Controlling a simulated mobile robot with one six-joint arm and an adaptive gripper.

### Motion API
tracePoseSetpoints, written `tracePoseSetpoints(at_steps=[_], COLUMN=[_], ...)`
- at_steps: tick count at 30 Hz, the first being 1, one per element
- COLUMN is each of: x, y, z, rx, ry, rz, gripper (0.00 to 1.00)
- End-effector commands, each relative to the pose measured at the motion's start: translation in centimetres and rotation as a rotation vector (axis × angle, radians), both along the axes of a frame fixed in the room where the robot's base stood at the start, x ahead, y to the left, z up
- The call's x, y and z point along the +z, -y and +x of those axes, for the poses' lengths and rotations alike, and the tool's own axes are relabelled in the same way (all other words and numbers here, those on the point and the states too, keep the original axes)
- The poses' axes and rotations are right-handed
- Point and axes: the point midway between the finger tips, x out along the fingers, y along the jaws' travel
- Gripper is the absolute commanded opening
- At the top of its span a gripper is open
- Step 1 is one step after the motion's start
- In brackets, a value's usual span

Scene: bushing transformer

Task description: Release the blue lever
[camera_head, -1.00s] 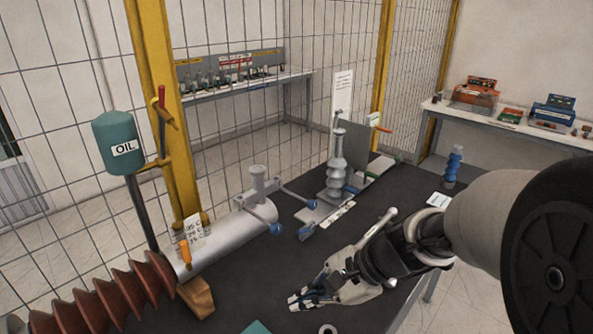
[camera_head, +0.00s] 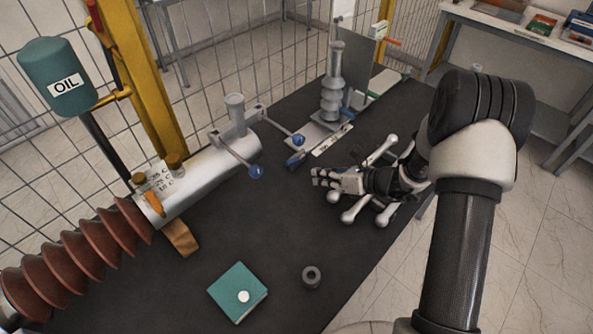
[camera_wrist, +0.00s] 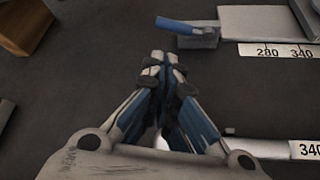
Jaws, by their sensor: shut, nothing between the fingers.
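A small blue lever (camera_head: 295,159) sits at the near left end of a flat grey base plate on the dark table. In the wrist view, the blue handle (camera_wrist: 177,25) lies above my fingertips, beside a grey block. Two arms with blue ball knobs, one near (camera_head: 256,171) and one farther (camera_head: 298,140), stick out from the silver cylinder (camera_head: 205,172). My gripper (camera_head: 316,177) is shut and empty, just to the near right of the small blue lever. It also shows in the wrist view (camera_wrist: 164,58), with a gap between its tips and the handle.
A grey ribbed bushing (camera_head: 333,88) stands on the base plate, beside a number strip (camera_head: 332,140). A wooden block (camera_head: 181,238), teal box (camera_head: 239,288) and dark ring (camera_head: 311,276) are nearer. A yellow post and wire fence stand behind. The middle of the table is clear.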

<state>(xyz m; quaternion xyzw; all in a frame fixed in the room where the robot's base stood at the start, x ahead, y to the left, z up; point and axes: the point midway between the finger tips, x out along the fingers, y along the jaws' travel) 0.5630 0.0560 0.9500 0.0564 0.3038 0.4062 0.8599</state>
Motion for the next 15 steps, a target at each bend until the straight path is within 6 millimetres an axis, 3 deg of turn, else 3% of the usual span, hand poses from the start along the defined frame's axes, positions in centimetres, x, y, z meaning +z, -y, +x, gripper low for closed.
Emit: tracePoseSetpoints(at_steps=[8,15], x=[-0.4,-2.4], y=[-0.5,-3.5], z=[0.2,2.1], rx=[0.004,0.007], ry=[0.001,0.0], rz=[-0.002,-0.001], gripper=[0.0,0.0])
